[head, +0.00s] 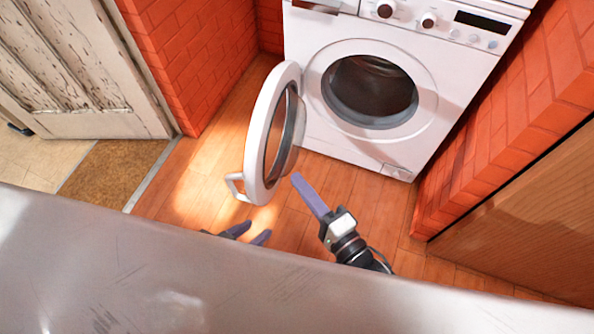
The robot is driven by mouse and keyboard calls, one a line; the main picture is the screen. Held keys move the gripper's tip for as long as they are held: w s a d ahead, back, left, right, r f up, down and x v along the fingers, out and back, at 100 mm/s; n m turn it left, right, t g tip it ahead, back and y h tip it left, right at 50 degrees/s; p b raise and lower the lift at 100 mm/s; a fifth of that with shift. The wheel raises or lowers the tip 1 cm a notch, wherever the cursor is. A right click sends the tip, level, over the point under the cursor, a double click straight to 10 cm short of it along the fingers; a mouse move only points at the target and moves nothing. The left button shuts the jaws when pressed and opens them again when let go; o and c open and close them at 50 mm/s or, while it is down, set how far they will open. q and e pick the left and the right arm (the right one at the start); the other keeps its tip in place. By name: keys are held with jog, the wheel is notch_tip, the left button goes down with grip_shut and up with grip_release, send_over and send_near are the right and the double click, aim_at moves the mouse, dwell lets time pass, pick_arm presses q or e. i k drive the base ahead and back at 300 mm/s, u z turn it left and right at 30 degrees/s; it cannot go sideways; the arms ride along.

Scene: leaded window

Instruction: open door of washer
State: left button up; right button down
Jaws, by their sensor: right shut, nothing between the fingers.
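The white washer (333,135) stands against the back wall. Its round door (259,130) is swung wide open to the left, nearly edge-on to me, with the dark drum opening exposed. The door's white handle (234,187) sticks out at its lower left. My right gripper (297,178) is shut and empty, its purple fingers pointing up-left just right of the door's lower inner side; whether it touches the door I cannot tell. My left gripper (252,233) is open, its two purple fingertips apart below the door; its base is hidden behind the grey surface in front.
A grey metallic surface (230,285) spans the bottom of the view. Red brick walls (185,45) flank the washer. A worn white door (75,70) is at the left, a brown mat (110,172) below it. A wooden panel (530,215) is at the right. Wooden floor is clear before the washer.

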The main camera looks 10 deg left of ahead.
aim_at(288, 74)
jog(key=z, duration=2.05)
jog(key=i, duration=0.75)
jog(key=u, duration=3.55)
